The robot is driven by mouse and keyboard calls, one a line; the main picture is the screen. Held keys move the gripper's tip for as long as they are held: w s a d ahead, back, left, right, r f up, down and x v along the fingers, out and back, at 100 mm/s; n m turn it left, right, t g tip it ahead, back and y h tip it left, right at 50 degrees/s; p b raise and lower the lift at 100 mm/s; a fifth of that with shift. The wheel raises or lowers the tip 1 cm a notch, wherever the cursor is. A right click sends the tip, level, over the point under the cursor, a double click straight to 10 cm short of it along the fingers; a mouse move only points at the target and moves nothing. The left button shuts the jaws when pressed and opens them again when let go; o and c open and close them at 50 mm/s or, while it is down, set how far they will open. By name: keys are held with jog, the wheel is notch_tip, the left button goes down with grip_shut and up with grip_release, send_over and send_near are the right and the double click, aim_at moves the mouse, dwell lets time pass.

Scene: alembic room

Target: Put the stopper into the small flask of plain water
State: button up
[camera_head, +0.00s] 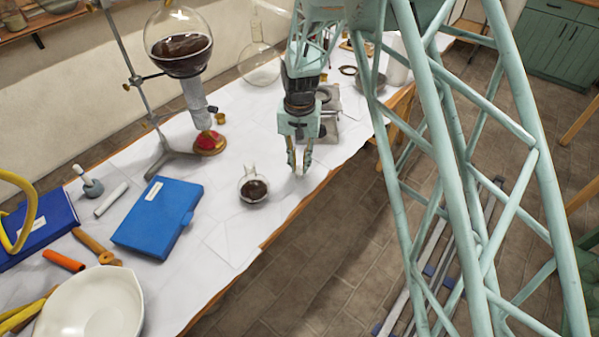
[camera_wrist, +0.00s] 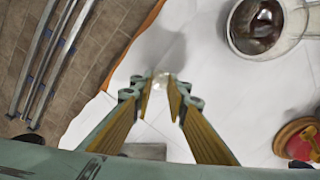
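My gripper (camera_head: 299,170) points down over the white-covered table, to the right of a small round flask (camera_head: 253,188). Its two fingers are close together. A small clear, whitish piece that looks like a glass stopper (camera_wrist: 161,79) is between the fingertips in the wrist view. It is small and partly hidden by the fingers. The small flask stands upright with an open neck, and its contents look dark. It also shows at the upper right of the wrist view (camera_wrist: 262,24), apart from the gripper.
A blue case (camera_head: 157,216) lies left of the small flask. A stand holds a large flask of dark liquid (camera_head: 180,48) above a red and brass burner (camera_head: 210,142). Another round flask (camera_head: 260,68) stands behind. A white bowl (camera_head: 92,305) is at the front left. The table edge is near my gripper.

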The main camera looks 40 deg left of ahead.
aim_at(300, 167)
jog(key=shift+r+p, duration=0.8)
jog(key=shift+r, duration=1.2)
dwell(0.5)
